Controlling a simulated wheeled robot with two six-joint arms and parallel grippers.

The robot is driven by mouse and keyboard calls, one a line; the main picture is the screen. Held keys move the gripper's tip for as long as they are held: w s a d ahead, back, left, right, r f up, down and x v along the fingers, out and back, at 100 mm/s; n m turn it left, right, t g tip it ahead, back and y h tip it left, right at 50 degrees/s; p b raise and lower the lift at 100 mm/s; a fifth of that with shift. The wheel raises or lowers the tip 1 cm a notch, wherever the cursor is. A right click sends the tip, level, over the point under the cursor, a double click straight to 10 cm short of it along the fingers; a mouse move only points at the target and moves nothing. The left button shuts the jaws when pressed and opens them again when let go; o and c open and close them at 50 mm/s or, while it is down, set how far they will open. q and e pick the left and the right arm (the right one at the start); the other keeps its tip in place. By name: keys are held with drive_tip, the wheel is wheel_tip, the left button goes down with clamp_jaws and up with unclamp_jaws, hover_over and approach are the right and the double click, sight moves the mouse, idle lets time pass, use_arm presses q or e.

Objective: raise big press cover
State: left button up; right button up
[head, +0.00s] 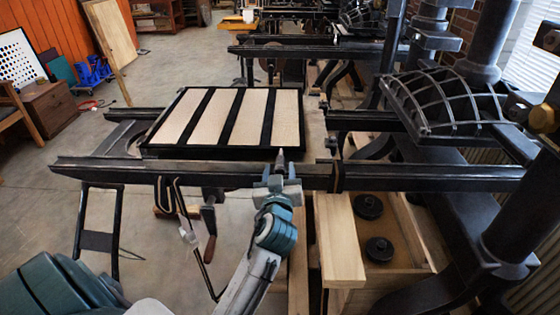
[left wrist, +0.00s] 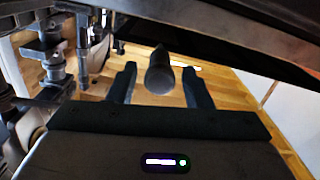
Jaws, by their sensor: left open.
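The big press cover (head: 225,120) lies flat on the press bed in the head view, a dark frame with cream panels between black bars. A short dark tapered handle (head: 281,156) sticks out at its near edge, toward the right. My left gripper (head: 278,178) is at this near edge, just below the handle. In the left wrist view the rounded handle (left wrist: 160,73) shows between the two spread fingers of the left gripper (left wrist: 159,90), with gaps on both sides. The gripper is open and holds nothing. My right gripper is not in view.
The press rail (head: 110,170) runs along the near side, close to my left gripper. A curved black ribbed platen (head: 445,100) and thick columns stand at the right. A wooden box (head: 410,240) with round black weights is below them. Open floor lies at the left.

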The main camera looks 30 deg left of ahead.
sight(280, 164)
use_arm(q)
drive_tip(key=shift+x, duration=1.7)
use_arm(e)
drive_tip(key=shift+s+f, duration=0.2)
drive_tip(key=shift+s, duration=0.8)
